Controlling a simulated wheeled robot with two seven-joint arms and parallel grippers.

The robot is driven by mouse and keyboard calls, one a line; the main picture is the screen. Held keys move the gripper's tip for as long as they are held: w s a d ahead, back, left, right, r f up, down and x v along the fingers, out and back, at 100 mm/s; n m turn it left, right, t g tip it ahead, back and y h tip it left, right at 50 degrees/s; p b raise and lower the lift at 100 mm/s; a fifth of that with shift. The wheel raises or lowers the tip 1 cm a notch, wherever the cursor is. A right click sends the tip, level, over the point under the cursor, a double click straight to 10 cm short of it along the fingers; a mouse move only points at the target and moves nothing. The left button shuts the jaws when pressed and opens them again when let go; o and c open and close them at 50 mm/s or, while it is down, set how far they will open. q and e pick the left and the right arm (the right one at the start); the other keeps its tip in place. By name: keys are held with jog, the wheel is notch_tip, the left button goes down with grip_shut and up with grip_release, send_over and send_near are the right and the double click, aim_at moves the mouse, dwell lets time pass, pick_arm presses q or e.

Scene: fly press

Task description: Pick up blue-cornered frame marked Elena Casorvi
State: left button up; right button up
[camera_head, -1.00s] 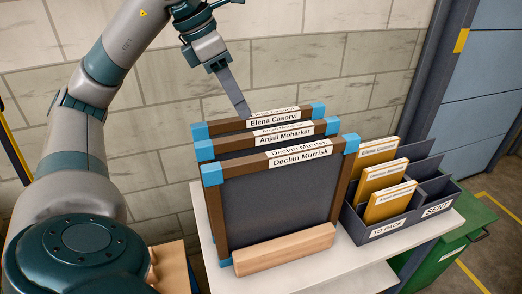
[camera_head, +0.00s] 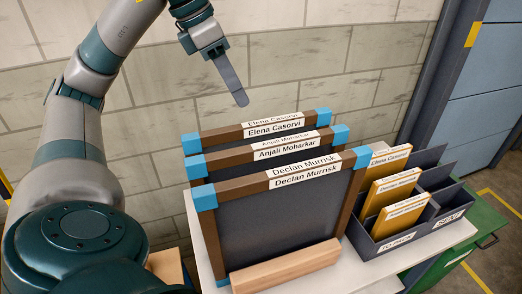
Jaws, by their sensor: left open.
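Several blue-cornered wooden frames stand upright one behind another on a white table. The rearmost frame carries the label Elena Casorvi (camera_head: 274,129). The Anjali Moharkar frame (camera_head: 286,148) stands in the middle, and the Declan Murrisk frame (camera_head: 280,222) is in front and hides most of the other two. My left gripper (camera_head: 239,97) is open and empty, above and behind the top bar of the Elena Casorvi frame, apart from it. Only one long grey finger shows clearly. My right gripper is not in view.
A wooden block (camera_head: 286,266) lies at the foot of the front frame. To the right, a dark divided box (camera_head: 407,242) holds yellow packets with name labels under TO PACK; its SENT side looks empty. A green bin (camera_head: 478,238) stands beyond. A brick wall is behind.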

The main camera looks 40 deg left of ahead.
aim_at(255, 123)
pick_arm(q)
jog(key=shift+w+f, duration=0.25)
jog(key=shift+f, duration=0.4)
jog(key=p+x, duration=0.1)
jog(key=x, duration=0.8)
jog(key=shift+w+d+f, duration=0.15)
jog(key=shift+d+f, duration=0.1)
jog(key=shift+f, duration=0.05)
jog(key=shift+w+f, duration=0.2)
jog(key=shift+f, duration=0.35)
jog(key=shift+d+p, duration=0.1)
jog(key=shift+p, duration=0.2)
jog(key=shift+w+d+f+p, duration=0.25)
jog(key=shift+w+f+p, duration=0.1)
jog(key=shift+f+p, duration=0.35)
jog(key=p+x, duration=0.1)
jog(key=x, duration=0.2)
jog(key=shift+w+d+f+p, duration=0.1)
jog(key=shift+w+f+p, duration=0.15)
jog(key=shift+p, duration=0.15)
